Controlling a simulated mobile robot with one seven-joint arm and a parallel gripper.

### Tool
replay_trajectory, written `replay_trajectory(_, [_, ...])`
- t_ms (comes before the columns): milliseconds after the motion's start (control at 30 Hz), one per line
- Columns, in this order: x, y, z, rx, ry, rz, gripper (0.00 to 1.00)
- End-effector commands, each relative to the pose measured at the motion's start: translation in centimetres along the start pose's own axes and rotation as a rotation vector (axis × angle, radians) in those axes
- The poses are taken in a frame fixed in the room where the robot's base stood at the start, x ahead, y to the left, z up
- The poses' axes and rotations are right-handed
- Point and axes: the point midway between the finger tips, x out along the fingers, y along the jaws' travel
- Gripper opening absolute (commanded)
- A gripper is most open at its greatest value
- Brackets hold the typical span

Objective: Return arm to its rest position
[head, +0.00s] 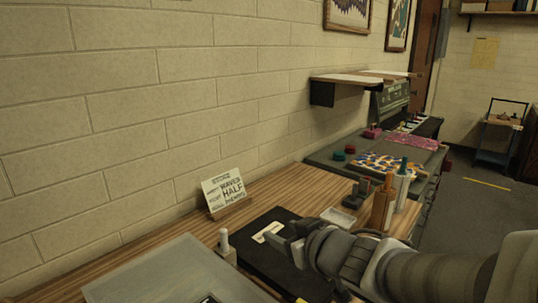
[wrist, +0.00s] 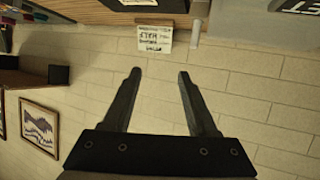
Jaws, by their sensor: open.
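My arm reaches in from the lower right of the head view, and my gripper (head: 268,238) points left above the black mat (head: 248,260). In the wrist view my gripper (wrist: 159,76) shows two dark fingers spread apart with nothing between them. The mat is partly hidden behind my gripper.
A lettered card (head: 224,190) stands against the wall; it also shows in the wrist view (wrist: 154,40). A white peg (head: 224,238) is near a grey tray (head: 165,275). Bottles (head: 382,205) stand right, close behind my arm. A shelf (head: 350,80) juts from the wall.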

Motion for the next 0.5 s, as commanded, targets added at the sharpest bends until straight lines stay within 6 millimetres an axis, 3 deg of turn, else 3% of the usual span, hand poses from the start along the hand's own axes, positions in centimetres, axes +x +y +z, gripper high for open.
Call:
replay_trajectory(33, [-1.2,1.6,-1.1,0.003,-0.013,0.07,0.59])
replay_trajectory(200, [-5.0,6.1,-1.8,0.043,-0.105,0.277,0.59])
replay_trajectory(333, [-8.4,8.2,-1.5,0.097,-0.197,0.39,0.59])
replay_trajectory(500, [-12.9,8.9,-0.6,0.187,-0.334,0.468,0.59])
